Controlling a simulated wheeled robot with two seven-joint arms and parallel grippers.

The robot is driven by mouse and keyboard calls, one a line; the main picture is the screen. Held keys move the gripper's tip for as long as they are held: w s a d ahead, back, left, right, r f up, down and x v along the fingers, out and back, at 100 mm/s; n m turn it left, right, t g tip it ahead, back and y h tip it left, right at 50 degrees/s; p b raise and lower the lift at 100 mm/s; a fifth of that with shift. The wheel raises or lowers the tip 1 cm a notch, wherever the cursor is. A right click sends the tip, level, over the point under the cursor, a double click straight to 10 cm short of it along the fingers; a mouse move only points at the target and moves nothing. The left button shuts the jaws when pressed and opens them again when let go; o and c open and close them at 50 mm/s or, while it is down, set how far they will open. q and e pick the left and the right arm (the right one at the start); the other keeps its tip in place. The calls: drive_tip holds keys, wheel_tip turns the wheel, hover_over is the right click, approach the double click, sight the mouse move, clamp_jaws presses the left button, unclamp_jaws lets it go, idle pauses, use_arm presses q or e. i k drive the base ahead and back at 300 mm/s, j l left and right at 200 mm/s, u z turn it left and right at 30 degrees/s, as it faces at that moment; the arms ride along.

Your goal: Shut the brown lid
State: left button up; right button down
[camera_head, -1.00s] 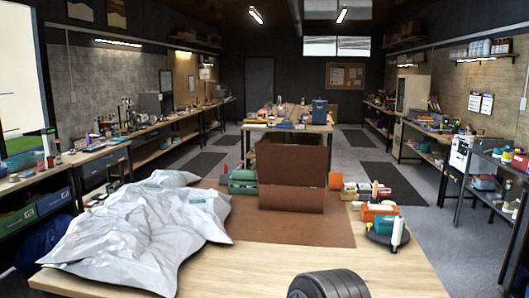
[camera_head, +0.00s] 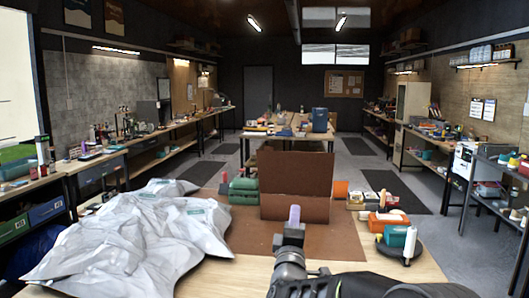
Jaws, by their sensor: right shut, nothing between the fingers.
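A brown box (camera_head: 315,209) stands on a brown mat (camera_head: 245,236) on the wooden table. Its brown lid (camera_head: 296,173) is open and stands up above the box, with its broad face toward me. My right gripper (camera_head: 294,217) is in front of the box, with its arm coming in from the lower right. Its fingers are shut and empty, point up and overlap the box's front in the picture. I cannot tell whether they touch the box. The inside of the box is hidden. My left gripper is out of view.
A crumpled white bag (camera_head: 125,240) covers the table's left side. A green item (camera_head: 243,188) stands left of the box. The mat's left front is bare.

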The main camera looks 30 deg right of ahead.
sight(281, 173)
drive_tip(key=i+l, duration=0.2)
drive_tip(key=i, duration=0.2)
drive_tip(key=i+l, duration=0.15)
drive_tip(key=i, duration=0.2)
drive_tip(key=i+l, duration=0.2)
drive_tip(key=i, duration=0.2)
